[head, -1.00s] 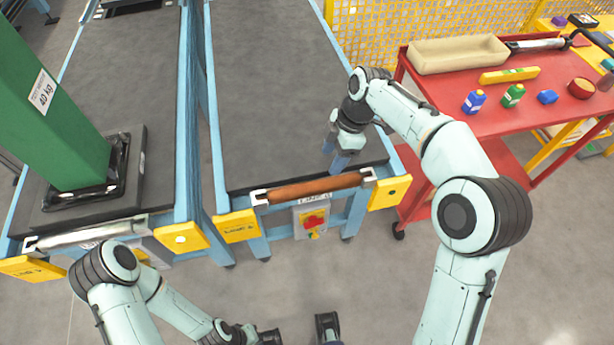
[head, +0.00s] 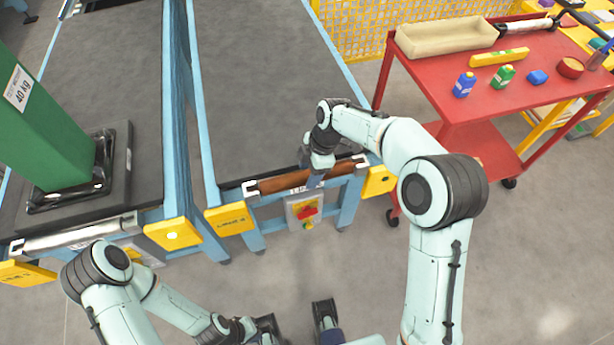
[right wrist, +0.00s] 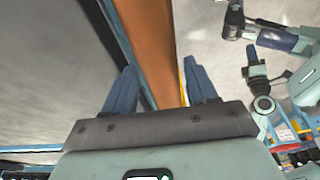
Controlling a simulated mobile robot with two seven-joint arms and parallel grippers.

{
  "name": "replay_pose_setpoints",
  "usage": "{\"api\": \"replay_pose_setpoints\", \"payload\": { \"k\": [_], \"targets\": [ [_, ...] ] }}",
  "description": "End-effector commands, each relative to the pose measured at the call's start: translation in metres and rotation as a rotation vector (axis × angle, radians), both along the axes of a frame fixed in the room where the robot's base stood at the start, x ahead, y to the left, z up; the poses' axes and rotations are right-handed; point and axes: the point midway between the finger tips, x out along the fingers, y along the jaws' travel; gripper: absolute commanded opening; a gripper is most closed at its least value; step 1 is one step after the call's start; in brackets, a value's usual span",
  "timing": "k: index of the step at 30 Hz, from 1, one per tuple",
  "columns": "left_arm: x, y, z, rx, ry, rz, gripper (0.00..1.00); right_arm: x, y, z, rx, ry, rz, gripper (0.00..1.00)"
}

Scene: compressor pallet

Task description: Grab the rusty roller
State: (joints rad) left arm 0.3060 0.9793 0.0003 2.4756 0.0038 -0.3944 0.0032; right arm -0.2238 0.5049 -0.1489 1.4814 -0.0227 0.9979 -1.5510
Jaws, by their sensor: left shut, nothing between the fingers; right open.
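The rusty roller (head: 285,182) is a brown-orange bar across the front end of the middle conveyor, held in end brackets. My right gripper (head: 315,180) is at the roller's right part, pointing down. In the right wrist view, the roller (right wrist: 158,50) runs between the two blue fingers of the open right gripper (right wrist: 163,88). Whether either finger touches it, I cannot tell. My left gripper (head: 246,328) is low in the head view, shut and empty, well away from the roller.
Yellow end blocks (head: 230,219) flank the roller, with a red-knobbed switch box (head: 305,210) below. A grey roller (head: 75,236) sits on the left conveyor, beside a green column (head: 50,130). A red cart (head: 440,85) with bottles and a tray stands right.

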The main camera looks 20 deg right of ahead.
Motion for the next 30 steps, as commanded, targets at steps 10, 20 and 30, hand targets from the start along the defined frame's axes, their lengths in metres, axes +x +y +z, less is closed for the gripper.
{"api": "replay_pose_setpoints", "payload": {
  "k": [10,20,30],
  "targets": [
    [0.000,0.000,0.000,-0.001,-0.001,0.000,0.00,0.000,0.002,-0.008,0.001,-0.001,0.000,0.51],
    [0.000,0.000,0.000,0.000,-0.001,0.000,0.00,0.000,0.003,-0.006,0.002,-0.003,-0.001,0.00],
    [0.000,0.000,0.001,0.000,0.001,0.000,0.00,0.001,0.003,0.010,0.002,-0.006,-0.001,0.00]
  ]
}}
